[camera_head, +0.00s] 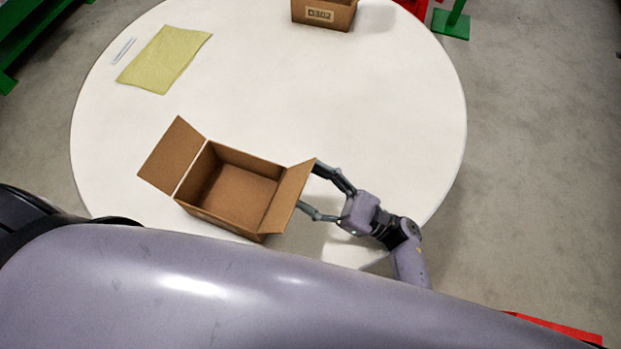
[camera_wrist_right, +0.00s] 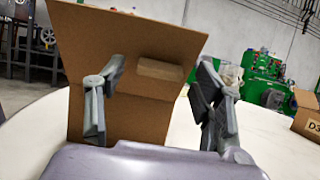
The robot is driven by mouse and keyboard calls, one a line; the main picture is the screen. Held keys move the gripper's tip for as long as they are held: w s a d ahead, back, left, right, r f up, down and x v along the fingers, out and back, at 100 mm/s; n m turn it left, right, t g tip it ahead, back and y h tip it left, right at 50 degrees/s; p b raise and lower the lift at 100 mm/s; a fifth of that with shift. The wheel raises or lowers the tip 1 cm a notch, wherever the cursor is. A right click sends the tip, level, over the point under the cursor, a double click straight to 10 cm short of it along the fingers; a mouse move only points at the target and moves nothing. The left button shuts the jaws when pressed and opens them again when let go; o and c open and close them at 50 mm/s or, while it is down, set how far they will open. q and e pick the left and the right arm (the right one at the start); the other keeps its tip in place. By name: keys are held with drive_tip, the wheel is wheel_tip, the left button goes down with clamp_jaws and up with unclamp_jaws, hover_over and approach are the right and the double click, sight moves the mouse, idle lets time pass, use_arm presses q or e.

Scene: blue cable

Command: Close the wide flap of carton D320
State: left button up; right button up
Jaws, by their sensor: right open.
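An open brown carton (camera_head: 235,190) stands near the table's front edge; no label shows on it, so I cannot read whether it is D320. Its left flap (camera_head: 173,155) is folded outward to the upper left. Its right flap (camera_head: 289,197) stands up, tilted slightly outward. My right gripper (camera_head: 307,186) is open and empty, just right of that flap, fingers spread toward its outer face. In the right wrist view the flap (camera_wrist_right: 140,55) rises in front of the open gripper (camera_wrist_right: 160,88); contact is unclear. My left gripper is not in view.
A second carton (camera_head: 325,14), with a label that seems to read D302, stands at the table's far edge. A yellow sheet (camera_head: 165,58) lies at the far left beside a small pale strip (camera_head: 123,50). The middle and right of the white table (camera_head: 390,110) are clear.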

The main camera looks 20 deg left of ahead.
drive_tip(key=shift+w+a+r, duration=0.1)
drive_tip(key=shift+a+r, duration=0.05)
drive_tip(key=shift+a, duration=0.2)
drive_tip(key=shift+c, duration=0.2)
clamp_jaws()
idle(0.5)
